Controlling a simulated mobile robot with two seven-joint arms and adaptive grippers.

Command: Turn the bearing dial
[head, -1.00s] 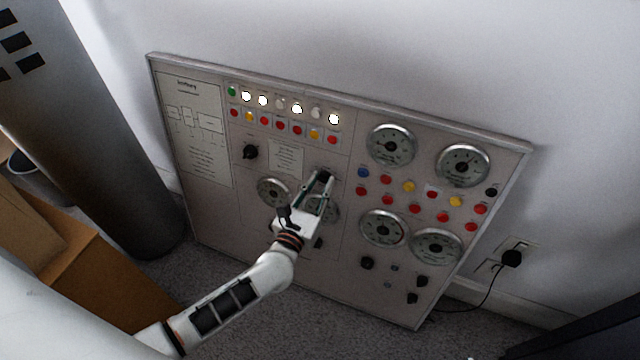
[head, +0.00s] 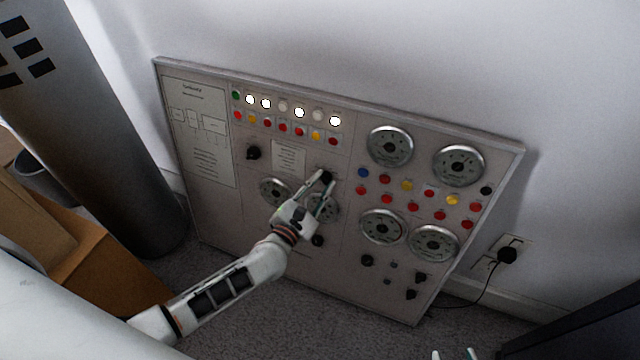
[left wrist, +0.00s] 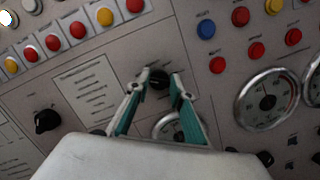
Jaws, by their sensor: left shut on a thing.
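A black knob (head: 326,176) is on the grey panel (head: 215,215), just above a round gauge. I take it as the bearing dial, though its label is unreadable. My left gripper (head: 324,181) reaches it from below and is shut on it, one finger on each side. The knob also shows in the left wrist view (left wrist: 158,78), between the teal-padded fingertips of my left gripper (left wrist: 158,84). The fingers partly hide the gauge (left wrist: 168,127) below. My right gripper (head: 454,355) shows only its two fingertips at the bottom edge, apart, with nothing visible between them.
Another black knob (head: 253,152) is further left on the panel. Rows of coloured buttons and lamps run above. Several gauges, such as one (head: 390,146), fill the right half. A plug with a cord (head: 506,255) is in the wall at right. Cardboard boxes (head: 95,280) stand at left.

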